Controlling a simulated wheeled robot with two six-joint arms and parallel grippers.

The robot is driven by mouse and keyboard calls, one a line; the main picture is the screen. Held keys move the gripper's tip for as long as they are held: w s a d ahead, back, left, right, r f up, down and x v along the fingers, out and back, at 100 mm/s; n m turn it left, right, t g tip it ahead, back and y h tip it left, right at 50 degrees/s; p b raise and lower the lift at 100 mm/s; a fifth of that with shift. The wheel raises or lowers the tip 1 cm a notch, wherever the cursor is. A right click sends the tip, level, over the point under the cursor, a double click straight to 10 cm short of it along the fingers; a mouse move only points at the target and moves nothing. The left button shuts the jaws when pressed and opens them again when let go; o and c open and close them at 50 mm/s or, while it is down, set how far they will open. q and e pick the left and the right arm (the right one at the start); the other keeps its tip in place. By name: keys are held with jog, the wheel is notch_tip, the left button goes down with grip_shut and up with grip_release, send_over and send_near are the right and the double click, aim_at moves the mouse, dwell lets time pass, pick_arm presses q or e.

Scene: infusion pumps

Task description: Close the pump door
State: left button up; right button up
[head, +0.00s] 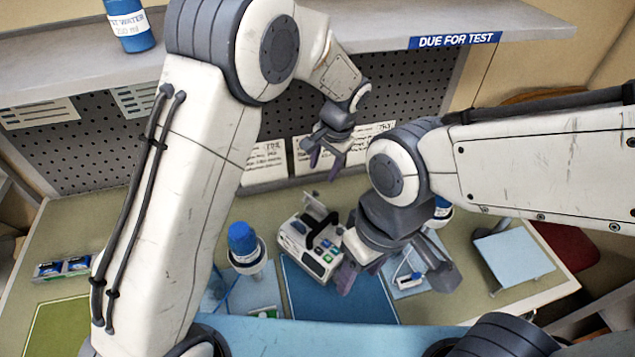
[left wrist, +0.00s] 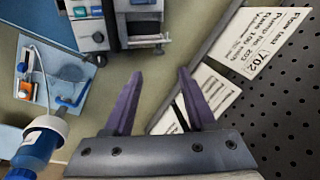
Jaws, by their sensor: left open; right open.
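The white infusion pump (head: 312,250) with coloured buttons stands at the back edge of the blue mat. A dark flap (head: 318,208), which looks like its door, stands up and open at the pump's far side. My left gripper (head: 328,160) is open and empty, behind and above the pump near the back wall. The left wrist view shows the two purple fingers of this gripper (left wrist: 159,80) apart, with the pump (left wrist: 95,35) cut off at the top, not touched. My right gripper (head: 395,280) is open, right of the pump; its near finger overlaps the pump's right edge, contact unclear.
A blue-capped bottle (head: 243,243) stands left of the pump, another (head: 442,208) behind my right arm. The blue mat (head: 335,292) is bare in front. Cards (head: 265,160) lean on the pegboard; a shelf (head: 400,40) overhangs.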

pick_arm(q)
jog(key=p+x, duration=0.2)
jog(key=x, duration=0.7)
jog(key=shift+f+p, duration=0.15)
jog(key=shift+p, duration=0.25)
jog(key=shift+c, duration=0.4)
grip_shut()
